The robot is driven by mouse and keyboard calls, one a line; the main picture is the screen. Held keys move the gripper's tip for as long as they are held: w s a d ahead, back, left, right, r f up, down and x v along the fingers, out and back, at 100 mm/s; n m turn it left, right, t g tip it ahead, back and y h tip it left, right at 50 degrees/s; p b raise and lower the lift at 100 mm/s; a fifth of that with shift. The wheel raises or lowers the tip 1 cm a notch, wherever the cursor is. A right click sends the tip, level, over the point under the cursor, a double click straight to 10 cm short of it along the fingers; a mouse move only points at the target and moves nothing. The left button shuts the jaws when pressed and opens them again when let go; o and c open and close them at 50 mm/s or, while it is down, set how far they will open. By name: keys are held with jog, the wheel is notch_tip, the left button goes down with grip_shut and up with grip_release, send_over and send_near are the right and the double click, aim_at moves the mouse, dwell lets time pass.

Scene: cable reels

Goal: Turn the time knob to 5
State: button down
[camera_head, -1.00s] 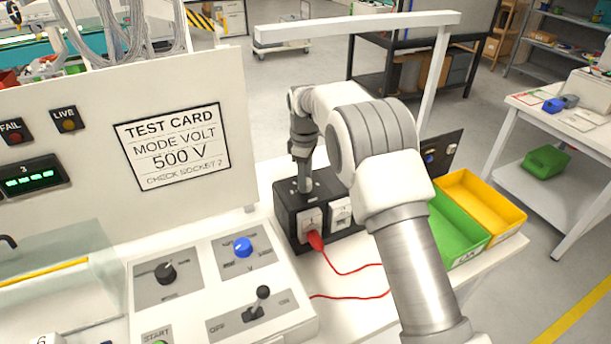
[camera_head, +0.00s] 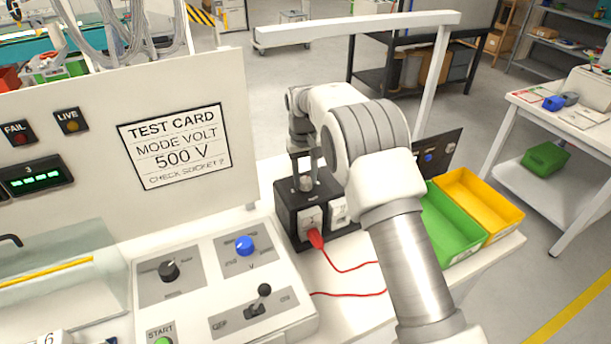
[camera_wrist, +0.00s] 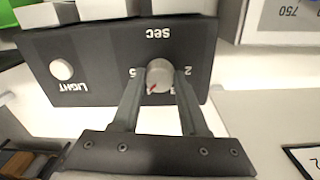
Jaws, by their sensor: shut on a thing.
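The time knob (camera_wrist: 160,75) is a round grey knob with a red pointer mark, on the top face of a black box (camera_wrist: 105,75). The face reads SEC, upside down in the wrist view, with a 5 left of the knob and a 2 right of it. The red mark points to the lower left in that view. My gripper (camera_wrist: 160,85) has a finger on each side of the knob and is shut on it. In the head view, my gripper (camera_head: 304,168) reaches down onto the knob (camera_head: 306,184) on top of the box.
A red plug (camera_head: 315,238) with a red cable is in the box's front socket. A control panel (camera_head: 225,270) with knobs and a lever stands left. Green (camera_head: 440,232) and yellow (camera_head: 485,203) bins stand right.

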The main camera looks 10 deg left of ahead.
aim_at(303, 179)
jog(key=m, duration=0.4)
jog(key=shift+m, duration=0.3)
jog(key=shift+m+p, duration=0.35)
jog(key=shift+m, duration=1.65)
jog(key=shift+c, duration=2.2)
grip_release()
jog(key=shift+r, duration=0.15)
notch_tip(303, 179, up, 17)
jog(key=shift+a+p, duration=0.3)
jog(key=shift+p, duration=0.15)
jog(key=shift+w+r, duration=0.1)
